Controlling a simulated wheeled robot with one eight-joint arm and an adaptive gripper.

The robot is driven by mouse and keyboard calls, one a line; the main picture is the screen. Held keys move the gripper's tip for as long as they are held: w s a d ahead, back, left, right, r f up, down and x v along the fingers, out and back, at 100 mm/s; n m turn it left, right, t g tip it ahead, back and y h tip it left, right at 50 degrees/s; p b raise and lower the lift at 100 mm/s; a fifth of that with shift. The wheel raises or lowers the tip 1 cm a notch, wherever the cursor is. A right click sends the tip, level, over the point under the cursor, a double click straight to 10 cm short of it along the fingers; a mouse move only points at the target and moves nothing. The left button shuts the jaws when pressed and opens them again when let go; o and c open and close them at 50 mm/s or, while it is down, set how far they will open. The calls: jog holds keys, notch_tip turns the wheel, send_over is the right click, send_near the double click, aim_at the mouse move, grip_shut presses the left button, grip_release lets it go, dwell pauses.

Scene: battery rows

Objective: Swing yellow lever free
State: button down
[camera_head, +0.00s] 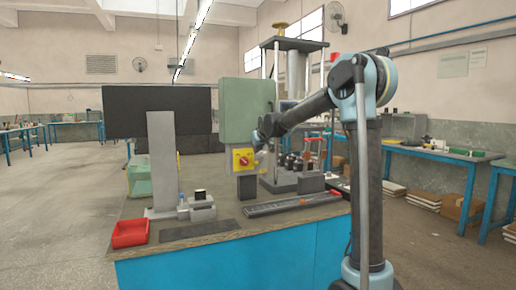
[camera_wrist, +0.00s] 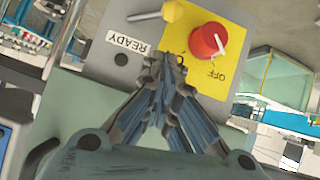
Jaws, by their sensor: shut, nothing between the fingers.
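A yellow knob (camera_wrist: 174,11) with a thin metal rod (camera_wrist: 144,16) beside it, which looks like the lever, shows at the top edge of the wrist view. It is mounted on a grey control box by a yellow plate (camera_wrist: 228,70). A red rotary knob (camera_wrist: 207,41) marked OFF sits to its right; the plate also shows in the head view (camera_head: 236,168). My gripper (camera_wrist: 164,60) is shut and empty, its tips in front of the panel, just below the yellow knob in the picture. Contact cannot be told. In the head view my gripper (camera_head: 259,142) partly covers the box's upper right.
A green-grey cabinet (camera_head: 246,108) stands behind the box on the blue workbench (camera_head: 225,267). A READY label (camera_wrist: 129,42) and black button (camera_wrist: 121,59) lie left of my fingertips. A red tray (camera_head: 130,232), a grey post (camera_head: 162,160) and a press (camera_head: 297,185) are nearby.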

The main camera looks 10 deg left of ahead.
aim_at(259, 161)
jog(key=shift+w+f, duration=0.2)
jog(key=shift+f, duration=0.5)
jog(key=shift+w+f, duration=0.25)
jog(key=shift+f, duration=0.45)
jog(key=shift+w+f, duration=0.2)
jog(key=shift+f, duration=0.5)
jog(key=shift+d, duration=0.2)
